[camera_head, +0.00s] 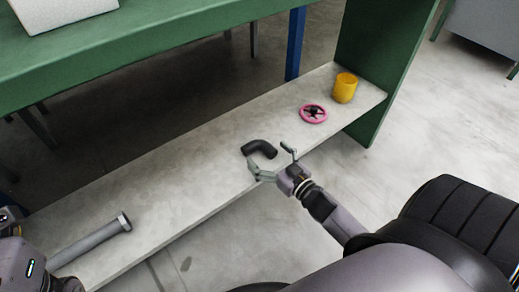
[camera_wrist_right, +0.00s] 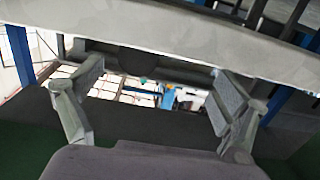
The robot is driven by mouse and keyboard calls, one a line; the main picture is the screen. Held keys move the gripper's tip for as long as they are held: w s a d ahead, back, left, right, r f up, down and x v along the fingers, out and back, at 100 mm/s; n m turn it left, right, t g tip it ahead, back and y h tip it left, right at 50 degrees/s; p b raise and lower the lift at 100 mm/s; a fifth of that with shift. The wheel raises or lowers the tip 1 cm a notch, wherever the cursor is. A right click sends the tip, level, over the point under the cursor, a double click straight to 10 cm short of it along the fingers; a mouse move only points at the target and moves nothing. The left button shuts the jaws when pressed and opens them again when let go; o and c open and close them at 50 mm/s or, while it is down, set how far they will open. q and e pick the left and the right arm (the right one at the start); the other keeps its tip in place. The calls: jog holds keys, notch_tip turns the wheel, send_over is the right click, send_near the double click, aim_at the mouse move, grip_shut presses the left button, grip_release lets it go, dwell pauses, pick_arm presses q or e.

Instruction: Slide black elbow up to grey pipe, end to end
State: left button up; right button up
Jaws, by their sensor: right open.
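The black elbow (camera_head: 262,147) lies on the pale shelf near its front edge, a bent dark tube. My right gripper (camera_head: 270,159) is open at the front edge of the shelf, its fingers pointing toward the elbow, apparently just short of it. In the right wrist view, a dark shape that looks like the elbow (camera_wrist_right: 150,62) lies ahead between the spread fingers (camera_wrist_right: 160,85). The grey pipe (camera_head: 92,240) lies at the left of the shelf, its flanged end toward the elbow and well apart from it. Its other end is hidden behind my left arm, whose fingers I cannot see.
The long shelf (camera_head: 180,172) has clear room between pipe and elbow. A green tabletop (camera_head: 150,38) overhangs the back left, and a green side panel (camera_head: 375,75) closes the right end.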

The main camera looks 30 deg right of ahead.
aim_at(258, 146)
jog(key=shift+w+a+f+b, duration=0.15)
jog(key=shift+w+b, duration=0.4)
jog(key=shift+w, duration=1.65)
jog(key=shift+c, duration=0.6)
jog(key=c, duration=1.4)
